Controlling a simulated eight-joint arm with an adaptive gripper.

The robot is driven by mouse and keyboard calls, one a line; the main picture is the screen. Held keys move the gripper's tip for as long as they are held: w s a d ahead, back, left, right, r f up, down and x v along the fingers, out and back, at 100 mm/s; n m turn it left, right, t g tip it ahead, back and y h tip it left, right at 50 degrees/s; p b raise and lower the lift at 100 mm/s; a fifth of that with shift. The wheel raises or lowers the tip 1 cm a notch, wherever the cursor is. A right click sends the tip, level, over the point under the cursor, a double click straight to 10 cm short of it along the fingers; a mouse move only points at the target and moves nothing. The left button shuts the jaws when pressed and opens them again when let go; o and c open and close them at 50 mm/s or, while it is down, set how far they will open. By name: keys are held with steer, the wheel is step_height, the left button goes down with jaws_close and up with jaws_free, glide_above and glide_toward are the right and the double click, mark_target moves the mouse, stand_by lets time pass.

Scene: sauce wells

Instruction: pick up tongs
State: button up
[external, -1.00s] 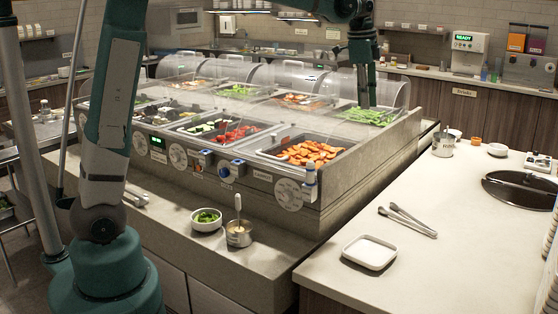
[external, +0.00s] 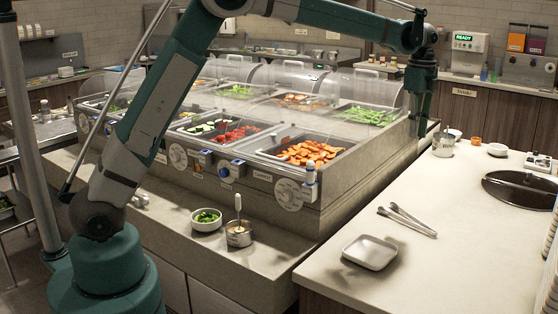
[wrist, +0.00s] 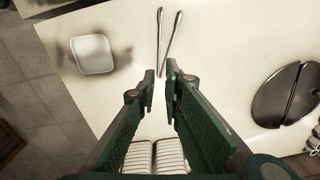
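The metal tongs (external: 408,220) lie on the pale counter, slightly spread, behind a square white dish. In the wrist view, the tongs (wrist: 171,42) point up the picture, and their lower end reaches the gap between my fingertips. My gripper (external: 421,128) hangs pointing down in the external view, beyond the tongs and near the back right corner of the food bar. In the wrist view, my gripper (wrist: 161,73) has its green fingers apart with a narrow gap and nothing held. The fingers appear well above the counter.
The square white dish (external: 370,253) lies near the counter's left edge. A round dark lid (external: 520,189) is set in the counter at right. A metal cup (external: 443,145) and small bowls (external: 497,150) stand at the back. Striped white stacks (wrist: 155,157) line the wrist view's bottom.

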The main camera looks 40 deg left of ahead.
glide_toward(406, 220)
steer(key=shift+w+f, duration=0.3)
steer(key=shift+f, duration=0.05)
steer(key=shift+f, duration=1.3)
steer(key=shift+a+f+b, duration=0.15)
steer(key=shift+f+b, duration=0.25)
steer(key=shift+f, duration=2.2)
jaws_close()
